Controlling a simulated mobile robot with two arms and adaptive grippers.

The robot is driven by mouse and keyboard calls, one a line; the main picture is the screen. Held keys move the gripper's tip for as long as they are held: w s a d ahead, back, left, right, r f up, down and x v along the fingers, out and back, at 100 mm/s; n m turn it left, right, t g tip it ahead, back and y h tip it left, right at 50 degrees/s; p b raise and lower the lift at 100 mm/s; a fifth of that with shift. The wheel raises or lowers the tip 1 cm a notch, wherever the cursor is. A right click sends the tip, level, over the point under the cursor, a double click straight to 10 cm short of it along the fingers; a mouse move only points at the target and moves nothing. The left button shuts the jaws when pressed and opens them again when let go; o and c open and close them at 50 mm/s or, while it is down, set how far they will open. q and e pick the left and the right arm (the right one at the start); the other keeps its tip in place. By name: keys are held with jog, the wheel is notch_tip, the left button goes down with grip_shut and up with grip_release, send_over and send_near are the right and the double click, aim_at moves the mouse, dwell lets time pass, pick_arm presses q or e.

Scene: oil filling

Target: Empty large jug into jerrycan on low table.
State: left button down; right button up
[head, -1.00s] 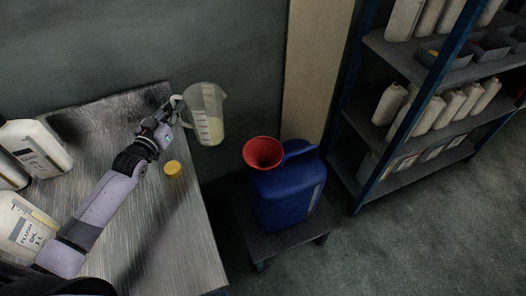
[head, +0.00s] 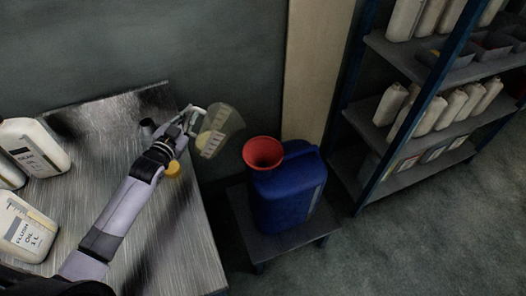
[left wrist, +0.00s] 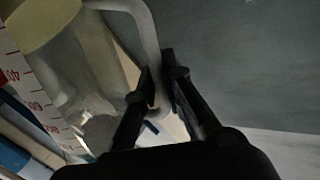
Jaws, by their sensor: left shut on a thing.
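My left gripper (head: 190,122) is shut on the handle of the clear large jug (head: 217,130) and holds it in the air beyond the bench's right edge. The jug leans over to the right, with yellowish liquid inside. In the left wrist view the fingers (left wrist: 160,92) close on the handle, and the jug (left wrist: 75,65) with red scale marks fills the upper left. The blue jerrycan (head: 288,195) stands upright on the low table (head: 262,246), a red funnel (head: 263,152) at its mouth. The jug is left of and above the funnel in the picture. My right gripper is not in view.
The metal bench (head: 150,255) bears white oil bottles (head: 28,228) at left and a yellow cap (head: 173,168). A shelf rack (head: 400,60) with bottles and bins stands at right. The floor (head: 430,230) at right is clear.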

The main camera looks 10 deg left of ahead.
aim_at(206, 112)
pick_arm(q)
jog(key=shift+w+d+f+m+b, duration=0.1)
jog(key=shift+d+f+m+b, duration=0.1)
jog(key=shift+d+m, duration=0.3)
jog(key=shift+w+d+f+m+b, duration=0.15)
jog(key=shift+d+m, duration=0.15)
jog(key=shift+d, duration=0.4)
jog(key=shift+d+f+m+y, duration=0.1)
jog(key=shift+d+m+y, duration=0.2)
jog(key=shift+d+m, duration=0.35)
jog(key=shift+d+r+m+g+p, duration=0.15)
jog(key=shift+r+m+p, duration=0.15)
jog(key=shift+r, duration=0.35)
jog(key=shift+d+r+m+g+p, duration=0.15)
jog(key=shift+r+p, duration=0.2)
jog(key=shift+r, duration=0.25)
jog(key=shift+f, duration=0.1)
jog(key=shift+d+r+m+p, duration=0.2)
jog(key=shift+r+m+p, duration=0.15)
jog(key=shift+r, duration=0.4)
jog(key=shift+d+f+m+b, duration=0.2)
jog(key=shift+d+m+b, duration=0.05)
jog(key=shift+d+b, duration=0.1)
jog(key=shift+w+d+f+m+y+b, duration=0.1)
jog(key=shift+d+f+m+y+b, duration=0.25)
jog(key=shift+d+m+b, duration=0.2)
jog(key=shift+d+r+m+y+b, duration=0.1)
jog(key=shift+d+m+y+b, duration=0.2)
jog(key=shift+d+m, duration=0.45)
